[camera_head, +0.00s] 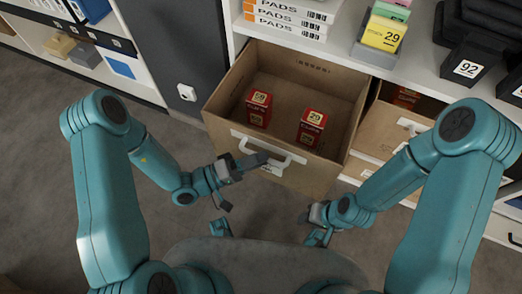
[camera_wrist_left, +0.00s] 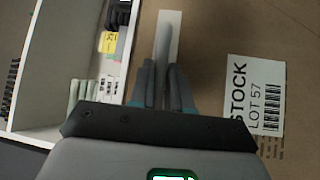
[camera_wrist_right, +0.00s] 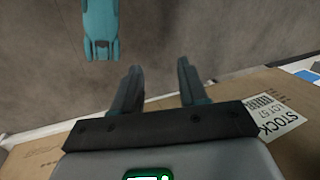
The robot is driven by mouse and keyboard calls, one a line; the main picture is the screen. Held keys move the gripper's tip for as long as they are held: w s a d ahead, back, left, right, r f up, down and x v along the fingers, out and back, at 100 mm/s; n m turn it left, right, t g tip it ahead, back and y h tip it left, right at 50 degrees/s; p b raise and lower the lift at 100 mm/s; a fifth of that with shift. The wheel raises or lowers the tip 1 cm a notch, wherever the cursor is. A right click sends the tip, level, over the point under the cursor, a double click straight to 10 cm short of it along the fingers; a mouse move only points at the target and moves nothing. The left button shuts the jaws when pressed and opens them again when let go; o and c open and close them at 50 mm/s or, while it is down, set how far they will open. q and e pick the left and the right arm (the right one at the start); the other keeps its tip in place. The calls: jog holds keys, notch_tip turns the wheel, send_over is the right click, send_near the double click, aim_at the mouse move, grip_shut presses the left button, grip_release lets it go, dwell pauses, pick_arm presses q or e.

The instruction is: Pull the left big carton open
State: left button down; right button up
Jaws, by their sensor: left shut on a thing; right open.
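The left big carton (camera_head: 222,98) is a brown drawer-like box, pulled well out of the shelf, its open top showing two red boxes (camera_head: 259,108) (camera_head: 312,127) inside. Its front bears a white bar handle (camera_head: 287,152). My left gripper (camera_head: 256,160) is at the handle's left part; in the left wrist view its fingers (camera_wrist_left: 163,85) are shut on the pale handle bar (camera_wrist_left: 168,35), beside a STOCK LOT 57 label (camera_wrist_left: 257,107). My right gripper (camera_head: 308,214) is open and empty below the carton's front right corner; its spread fingers show in the right wrist view (camera_wrist_right: 157,90).
A second brown carton (camera_head: 380,128) with a white handle sits in the shelf to the right. Pads boxes (camera_head: 290,15), colored blocks (camera_head: 383,32) and black bins (camera_head: 468,65) stand on the shelf top. Grey floor is free at left.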

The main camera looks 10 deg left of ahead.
pick_arm(q)
jog(key=shift+s+a, duration=0.15)
jog(key=shift+s, duration=0.2)
jog(key=c, duration=1.1)
grip_release()
jog(key=p+v, duration=0.1)
jog(key=v, duration=1.5)
jog(key=shift+s+a+p, duration=0.1)
jog(key=shift+a+p, duration=0.05)
jog(key=shift+p, duration=0.15)
